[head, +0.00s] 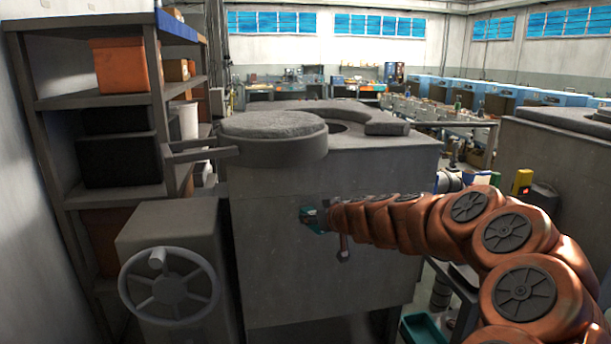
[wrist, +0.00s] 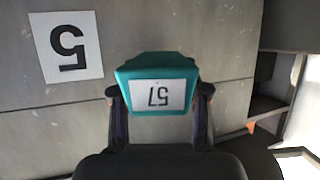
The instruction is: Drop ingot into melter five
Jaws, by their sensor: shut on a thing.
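In the head view the block (head: 319,227) shows small at the arm's end, in front of the grey melter (head: 285,265). A white plate with an upside-down 5 (wrist: 66,46) is on the grey face in the wrist view. The melter's round lid (head: 272,128) is swung to the left, and part of the dark top opening (head: 340,127) shows beside it. My gripper is shut on the block, below the melter's top.
A handwheel (head: 170,284) on a grey housing stands at the melter's left. Shelves with boxes (head: 125,64) are on the far left. Another grey unit (head: 555,160) stands at the right. A teal bin (head: 424,328) is low, partly behind my arm. Benches line the back.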

